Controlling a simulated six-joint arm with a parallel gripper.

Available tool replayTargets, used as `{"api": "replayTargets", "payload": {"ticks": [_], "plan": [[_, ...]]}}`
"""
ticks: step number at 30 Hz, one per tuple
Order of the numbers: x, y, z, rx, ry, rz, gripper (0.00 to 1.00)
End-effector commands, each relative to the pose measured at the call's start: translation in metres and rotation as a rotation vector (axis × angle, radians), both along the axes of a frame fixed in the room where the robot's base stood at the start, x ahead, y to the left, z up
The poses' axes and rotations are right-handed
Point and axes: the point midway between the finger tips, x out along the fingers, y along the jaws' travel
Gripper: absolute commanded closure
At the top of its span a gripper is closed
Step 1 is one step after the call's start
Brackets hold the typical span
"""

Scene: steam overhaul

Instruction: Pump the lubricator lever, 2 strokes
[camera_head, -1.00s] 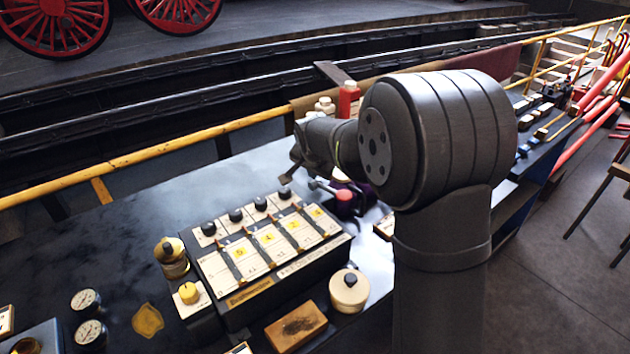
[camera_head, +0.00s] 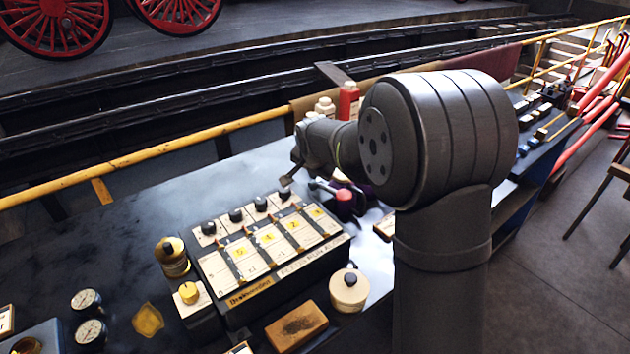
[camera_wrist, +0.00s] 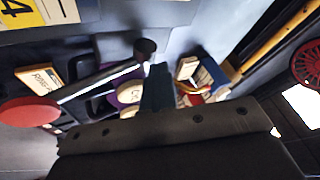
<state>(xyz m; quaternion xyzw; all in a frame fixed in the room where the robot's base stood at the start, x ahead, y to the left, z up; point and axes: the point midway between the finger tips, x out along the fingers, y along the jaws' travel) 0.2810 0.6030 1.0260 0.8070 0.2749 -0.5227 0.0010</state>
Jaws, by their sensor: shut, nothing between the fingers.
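The lever shows in the wrist view as a slim bar (camera_wrist: 98,81) with a round red end (camera_wrist: 29,112) at the left. A dark ball (camera_wrist: 146,46) stands near the bar's other end. My gripper (camera_head: 286,181) is shut and empty, to the left of the red end. In the wrist view its dark fingers (camera_wrist: 157,88) are close to the bar's right end; I cannot tell whether they touch it.
The box (camera_head: 262,284) with several black knobs and numbered cream panels is in front of my gripper. A cream lidded pot (camera_head: 349,290) and a brown block (camera_head: 296,326) stand beside it. Red and white bottles (camera_head: 348,101) stand behind.

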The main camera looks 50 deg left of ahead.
Motion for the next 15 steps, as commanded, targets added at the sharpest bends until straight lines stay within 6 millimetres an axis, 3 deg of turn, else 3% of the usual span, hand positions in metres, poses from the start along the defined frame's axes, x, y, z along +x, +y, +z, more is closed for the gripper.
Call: {"api": "replayTargets", "payload": {"ticks": [1,15], "plan": [[-0.0020,-0.0078,-0.0181,-0.036,0.015,-0.004,1.00],[-0.0014,-0.0098,-0.0234,-0.036,0.015,-0.005,1.00]]}}
